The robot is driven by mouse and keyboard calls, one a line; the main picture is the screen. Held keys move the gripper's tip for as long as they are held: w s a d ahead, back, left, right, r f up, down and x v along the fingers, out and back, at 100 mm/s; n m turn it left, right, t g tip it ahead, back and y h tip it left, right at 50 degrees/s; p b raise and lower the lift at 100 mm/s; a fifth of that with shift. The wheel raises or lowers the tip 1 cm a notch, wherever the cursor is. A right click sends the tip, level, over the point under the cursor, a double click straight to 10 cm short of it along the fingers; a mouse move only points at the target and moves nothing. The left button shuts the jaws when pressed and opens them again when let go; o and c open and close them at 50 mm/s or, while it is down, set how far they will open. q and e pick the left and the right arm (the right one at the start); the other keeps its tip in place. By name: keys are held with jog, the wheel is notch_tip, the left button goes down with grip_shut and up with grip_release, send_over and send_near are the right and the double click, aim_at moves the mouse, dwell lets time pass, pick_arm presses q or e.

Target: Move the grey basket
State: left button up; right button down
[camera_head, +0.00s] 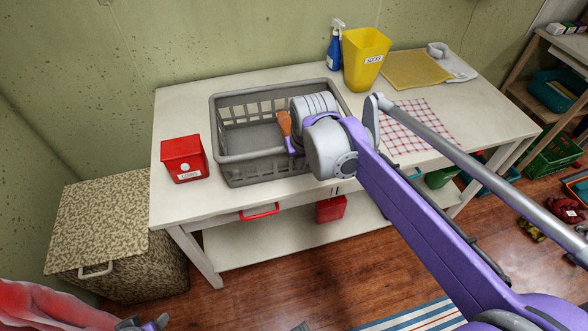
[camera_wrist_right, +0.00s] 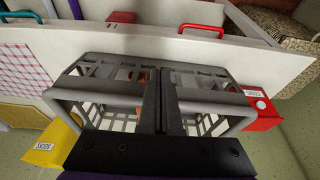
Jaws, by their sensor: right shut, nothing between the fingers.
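The grey basket (camera_head: 231,170) is an open plastic crate with slotted walls, upright on the white table. It also shows in the wrist view (camera_wrist_right: 215,85), behind my fingers. Its right part is hidden by my right arm in the head view. My right gripper (camera_wrist_right: 163,80) is over the basket, its black fingers shut together and empty. I cannot tell whether the fingertips touch the basket. An orange item (camera_head: 284,122) shows at the basket, partly hidden by my arm. Only a small grey and purple part of my left arm shows at the bottom left; its fingers are out of frame.
A red box (camera_head: 184,159) stands close left of the basket on the table (camera_head: 225,84). A blue spray bottle (camera_head: 334,50) and a yellow bin (camera_head: 364,64) stand behind right. A checked cloth (camera_head: 428,125) lies right. A patterned hamper (camera_head: 100,215) stands left of the table.

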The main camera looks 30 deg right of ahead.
jog(key=w+f, duration=0.1)
jog(key=f, duration=0.2)
jog(key=w+d+f, duration=0.1)
jog(key=w+f, duration=0.1)
jog(key=f, duration=0.1)
jog(key=w+f, duration=0.2)
jog(key=f, duration=0.1)
jog(key=shift+w+d+f+b, duration=0.25)
jog(key=shift+d+f+b, duration=0.05)
jog(key=shift+d+b, duration=0.1)
jog(key=shift+w+d, duration=0.15)
jog(key=shift+w, duration=0.45)
